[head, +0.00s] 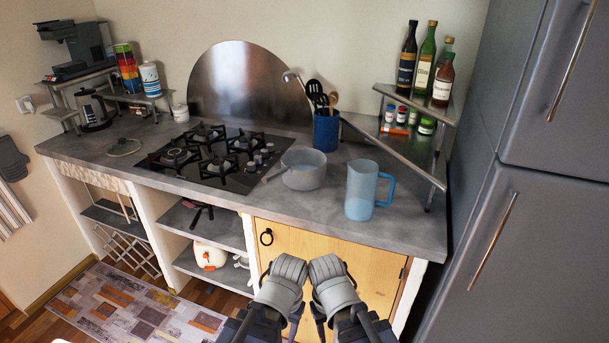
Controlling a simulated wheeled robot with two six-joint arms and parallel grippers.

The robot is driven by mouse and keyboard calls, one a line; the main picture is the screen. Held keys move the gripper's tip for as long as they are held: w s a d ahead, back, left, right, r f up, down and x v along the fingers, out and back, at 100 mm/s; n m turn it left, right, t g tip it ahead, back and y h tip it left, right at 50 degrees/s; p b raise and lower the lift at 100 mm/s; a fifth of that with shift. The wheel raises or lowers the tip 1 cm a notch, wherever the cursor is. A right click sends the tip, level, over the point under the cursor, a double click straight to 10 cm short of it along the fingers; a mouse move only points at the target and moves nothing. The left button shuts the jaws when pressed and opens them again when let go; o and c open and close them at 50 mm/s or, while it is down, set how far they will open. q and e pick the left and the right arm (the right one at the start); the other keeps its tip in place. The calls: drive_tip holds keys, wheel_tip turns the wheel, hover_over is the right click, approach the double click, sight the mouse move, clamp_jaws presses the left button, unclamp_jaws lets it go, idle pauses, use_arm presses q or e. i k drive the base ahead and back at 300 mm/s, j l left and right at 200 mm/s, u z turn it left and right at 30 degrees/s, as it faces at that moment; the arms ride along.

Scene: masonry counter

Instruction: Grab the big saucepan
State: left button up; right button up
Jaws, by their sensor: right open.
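The big saucepan (304,172) is a grey, round pan standing upright on the counter, just right of the hob. Its handle points left, toward the hob's front right corner. My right gripper (335,290) is low in front of the counter's wooden cabinet door, below and apart from the saucepan, open and empty. My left gripper (281,290) is beside it on the left, also apart from the saucepan; its fingers are too hidden to tell their state.
A blue translucent jug (361,190) stands close to the saucepan's right. A blue utensil holder (326,131) stands behind it. The black gas hob (213,158) is to the left. A metal corner shelf (400,146) with bottles and a grey fridge (530,220) bound the right side.

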sight(303, 169)
drive_tip(key=j+z, duration=0.15)
drive_tip(key=z, duration=0.35)
drive_tip(key=j+z, duration=0.2)
drive_tip(key=z, duration=0.3)
drive_tip(key=j+z, duration=0.2)
drive_tip(key=j, duration=0.25)
drive_tip(key=j+z, duration=0.2)
drive_tip(key=j, duration=0.25)
drive_tip(key=k+j+z, duration=0.2)
drive_tip(key=j, duration=0.25)
drive_tip(key=j+z, duration=0.15)
drive_tip(key=j, duration=0.3)
